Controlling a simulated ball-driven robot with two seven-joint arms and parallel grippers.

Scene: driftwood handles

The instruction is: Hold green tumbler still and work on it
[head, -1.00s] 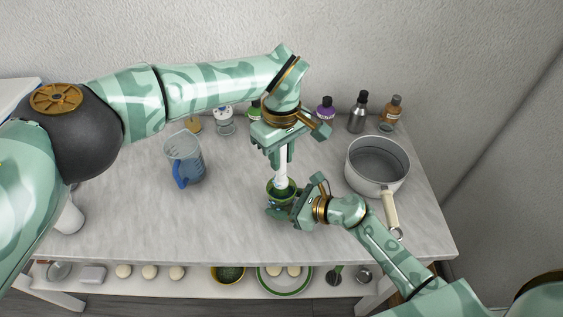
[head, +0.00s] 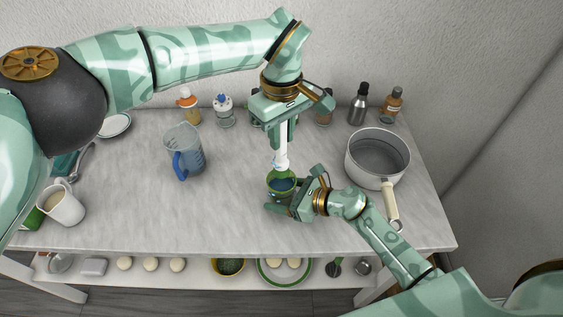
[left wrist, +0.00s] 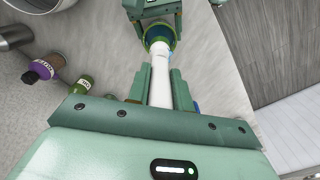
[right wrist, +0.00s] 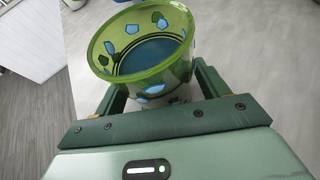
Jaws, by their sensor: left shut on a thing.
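The green tumbler (head: 283,184) stands upright on the table. In the right wrist view the tumbler (right wrist: 145,50) shows a wide rim, blue patches and a blue inside. My right gripper (head: 287,198) has its fingers on both sides of it, shut on its wall. My left gripper (head: 281,124) points down, shut on a white rod-like tool (head: 282,146). The tool's lower end is just above or at the tumbler's mouth; I cannot tell if it is inside. In the left wrist view the white tool (left wrist: 161,78) lines up with the tumbler (left wrist: 159,37).
A blue-handled measuring jug (head: 184,152) stands left of the tumbler. A grey pot (head: 377,158) stands to the right, its handle toward the front. Bottles line the back, including a steel one (head: 358,104). A white mug (head: 63,205) is at far left. The front middle is clear.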

